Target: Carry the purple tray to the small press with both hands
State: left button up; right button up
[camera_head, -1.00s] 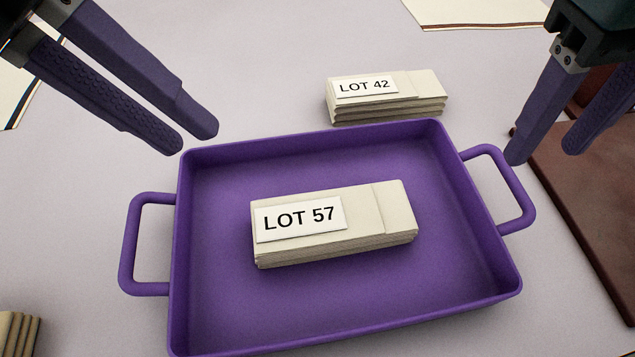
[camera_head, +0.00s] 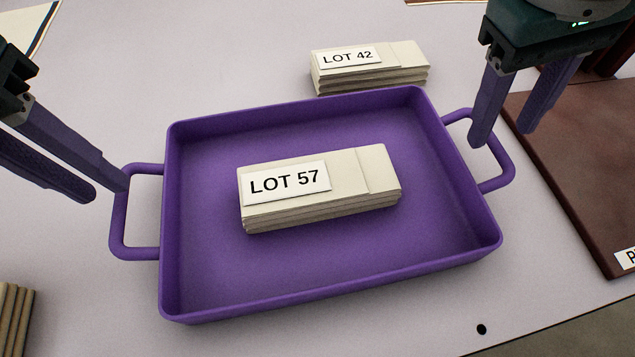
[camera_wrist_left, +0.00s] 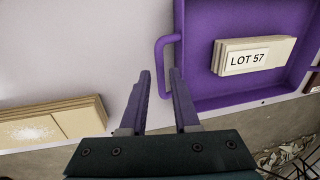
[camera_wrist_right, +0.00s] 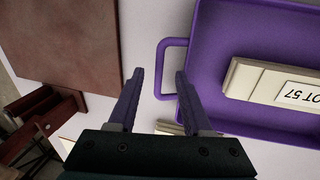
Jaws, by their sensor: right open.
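The purple tray (camera_head: 330,275) lies on the pale table with a folded cloth stack labelled LOT 57 (camera_head: 320,188) in it. Its left handle (camera_head: 117,225) and right handle (camera_head: 508,165) stick out at the sides. My left gripper (camera_head: 108,190) is open at the left handle; in the left wrist view the handle (camera_wrist_left: 158,50) lies just ahead of the fingertips. My right gripper (camera_head: 501,136) is open over the right handle; in the right wrist view the handle (camera_wrist_right: 160,60) lies between and just ahead of the fingertips. Neither grips it. A brown board (camera_head: 575,150) at right has a cut-off label (camera_head: 627,257) starting with P.
A cloth stack labelled LOT 42 (camera_head: 370,68) lies just behind the tray. Another stack (camera_head: 14,315) is at the left front. A dark wooden structure (camera_wrist_right: 45,112) shows beyond the table. The table's front edge runs close at the lower right.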

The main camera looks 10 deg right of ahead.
aim_at(122, 199)
pick_arm(q)
jog(key=shift+d+f, duration=0.25)
jog(key=shift+f, duration=0.9)
jog(key=shift+d+f, duration=0.2)
jog(key=shift+f, duration=0.95)
pick_arm(e)
jog(key=shift+x, duration=2.35)
pick_arm(q)
grip_shut()
pick_arm(e)
jog(key=c, duration=0.5)
grip_shut()
